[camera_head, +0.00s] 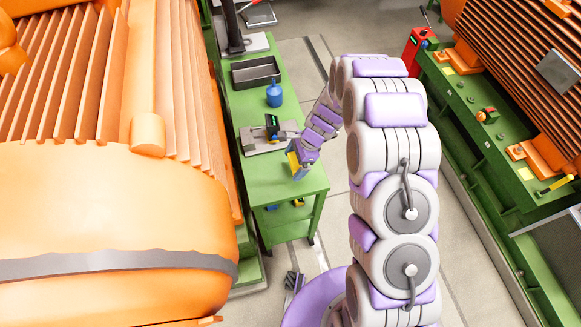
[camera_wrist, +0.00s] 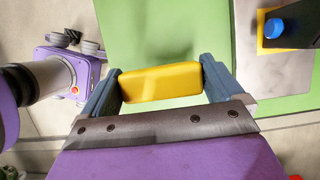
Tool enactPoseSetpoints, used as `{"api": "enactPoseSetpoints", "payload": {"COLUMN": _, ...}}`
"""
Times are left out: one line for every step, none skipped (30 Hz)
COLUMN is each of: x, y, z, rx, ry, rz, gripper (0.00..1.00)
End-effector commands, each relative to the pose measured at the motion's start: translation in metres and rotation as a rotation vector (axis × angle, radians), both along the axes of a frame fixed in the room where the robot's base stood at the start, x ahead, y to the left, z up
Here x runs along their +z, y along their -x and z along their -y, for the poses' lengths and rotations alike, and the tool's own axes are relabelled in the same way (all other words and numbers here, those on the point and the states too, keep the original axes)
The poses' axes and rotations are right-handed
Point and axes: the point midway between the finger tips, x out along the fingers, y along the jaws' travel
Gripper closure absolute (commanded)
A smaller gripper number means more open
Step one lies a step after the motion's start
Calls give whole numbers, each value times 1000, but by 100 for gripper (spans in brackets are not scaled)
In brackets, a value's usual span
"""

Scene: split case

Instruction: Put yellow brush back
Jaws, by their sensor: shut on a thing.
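The yellow brush (camera_wrist: 160,83) is a yellow block between the two blue-grey fingers of my gripper (camera_wrist: 161,68) in the wrist view. My gripper is shut on it, one finger against each end. Bristles cannot be made out. In the head view my gripper (camera_head: 299,163) is small, over the near right part of the green table (camera_head: 312,184), with a bit of yellow at it. The wrist view also shows green table surface (camera_wrist: 150,35) beyond the brush. The gap between brush and table cannot be judged.
A grey device (camera_head: 262,140) lies on the table just beyond my gripper. Behind it stand a blue bottle (camera_head: 274,96) and a black tray (camera_head: 255,71). A large orange machine (camera_head: 110,215) fills the left. A green bench (camera_head: 485,125) stands right. The table's near corner is clear.

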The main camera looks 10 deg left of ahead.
Motion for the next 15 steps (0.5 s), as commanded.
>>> {"api": "enactPoseSetpoints", "payload": {"x": 0, "y": 0, "z": -2, "rx": 1, "ry": 0, "rz": 0, "gripper": 34}}
{"api": "enactPoseSetpoints", "payload": {"x": -1, "y": 0, "z": -4, "rx": 1, "ry": 1, "rz": 1, "gripper": 34}}
{"api": "enactPoseSetpoints", "payload": {"x": -1, "y": 0, "z": -8, "rx": 1, "ry": 1, "rz": 1, "gripper": 34}}
{"api": "enactPoseSetpoints", "payload": {"x": -2, "y": 0, "z": -11, "rx": 2, "ry": 1, "rz": 1, "gripper": 34}}
{"api": "enactPoseSetpoints", "payload": {"x": -2, "y": 0, "z": -16, "rx": 3, "ry": 1, "rz": 2, "gripper": 34}}
{"api": "enactPoseSetpoints", "payload": {"x": -10, "y": 0, "z": -15, "rx": -1, "ry": 1, "rz": -1, "gripper": 34}}
{"api": "enactPoseSetpoints", "payload": {"x": -16, "y": 0, "z": -15, "rx": -1, "ry": 2, "rz": -1, "gripper": 34}}
{"api": "enactPoseSetpoints", "payload": {"x": -22, "y": 0, "z": -15, "rx": -1, "ry": 2, "rz": -2, "gripper": 34}}
{"api": "enactPoseSetpoints", "payload": {"x": -29, "y": 0, "z": -15, "rx": -1, "ry": 3, "rz": -1, "gripper": 34}}
{"api": "enactPoseSetpoints", "payload": {"x": -33, "y": 0, "z": -15, "rx": -1, "ry": 3, "rz": -1, "gripper": 34}}
{"api": "enactPoseSetpoints", "payload": {"x": -36, "y": 0, "z": -15, "rx": -1, "ry": 3, "rz": -1, "gripper": 34}}
{"api": "enactPoseSetpoints", "payload": {"x": -38, "y": 0, "z": -15, "rx": -1, "ry": 3, "rz": -1, "gripper": 34}}
{"api": "enactPoseSetpoints", "payload": {"x": -39, "y": 0, "z": -15, "rx": -1, "ry": 3, "rz": -1, "gripper": 34}}
{"api": "enactPoseSetpoints", "payload": {"x": -39, "y": 0, "z": -14, "rx": -2, "ry": 2, "rz": 0, "gripper": 34}}
{"api": "enactPoseSetpoints", "payload": {"x": -38, "y": 0, "z": -14, "rx": -2, "ry": 2, "rz": 0, "gripper": 34}}
